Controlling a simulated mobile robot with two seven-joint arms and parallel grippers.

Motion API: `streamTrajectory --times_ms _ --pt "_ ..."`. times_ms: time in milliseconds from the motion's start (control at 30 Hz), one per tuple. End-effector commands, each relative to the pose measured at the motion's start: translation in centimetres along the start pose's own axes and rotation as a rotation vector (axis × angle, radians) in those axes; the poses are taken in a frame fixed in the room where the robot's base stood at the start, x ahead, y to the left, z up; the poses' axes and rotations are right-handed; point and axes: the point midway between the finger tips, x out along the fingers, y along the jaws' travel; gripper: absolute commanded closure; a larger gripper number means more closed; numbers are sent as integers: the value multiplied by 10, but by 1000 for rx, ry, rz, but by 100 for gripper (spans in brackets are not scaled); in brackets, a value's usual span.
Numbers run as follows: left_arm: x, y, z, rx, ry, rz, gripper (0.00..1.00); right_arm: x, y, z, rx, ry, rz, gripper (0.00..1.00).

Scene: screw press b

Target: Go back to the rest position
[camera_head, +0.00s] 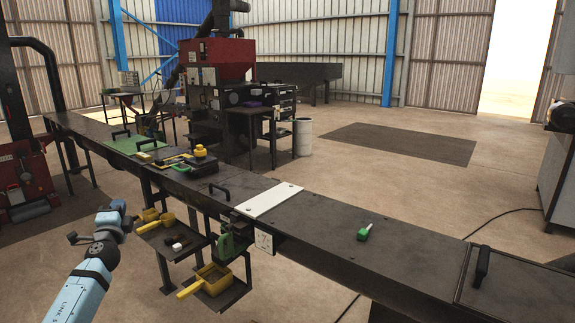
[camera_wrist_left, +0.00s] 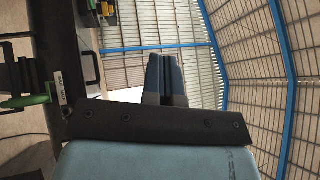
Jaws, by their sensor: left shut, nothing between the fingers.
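My left arm comes in at the lower left of the head view. Its light blue gripper (camera_head: 119,205) points up and away, in front of the long dark bench and apart from it. In the left wrist view the two blue-grey fingers (camera_wrist_left: 164,75) are together with nothing between them, against the wall panels. My right gripper is in neither view.
The long dark bench (camera_head: 318,222) crosses the head view. A white plate (camera_head: 268,200) and a green-handled tool (camera_head: 364,232) lie on it. Below hang shelves with yellow scoops (camera_head: 212,280), near my left arm. A red machine (camera_head: 217,58) stands behind. Floor beyond is open.

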Motion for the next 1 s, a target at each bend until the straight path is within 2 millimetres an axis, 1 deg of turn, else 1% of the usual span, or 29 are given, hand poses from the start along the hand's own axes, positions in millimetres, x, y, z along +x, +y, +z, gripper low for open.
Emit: streamTrajectory --times_ms 33,233,433,600,833,867,900,967,1000 --pt "3 0 4 -48 -14 9 100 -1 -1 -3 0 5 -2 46" --pt "1 16 9 -359 -65 98 100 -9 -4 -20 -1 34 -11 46" --pt "-4 38 7 -705 -124 218 100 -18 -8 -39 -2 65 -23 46" --pt "-9 56 -1 -986 -169 335 100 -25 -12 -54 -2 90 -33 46" --pt "-18 73 -19 -1302 -212 488 100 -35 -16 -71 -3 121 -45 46" --pt "-33 88 -26 -1293 -208 503 100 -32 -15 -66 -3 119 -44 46" --pt "-46 98 -33 -1288 -201 517 100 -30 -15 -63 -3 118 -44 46" --pt "-66 111 -43 -1285 -192 538 100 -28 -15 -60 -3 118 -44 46" --pt "-79 119 -50 -1285 -186 552 100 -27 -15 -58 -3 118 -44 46"
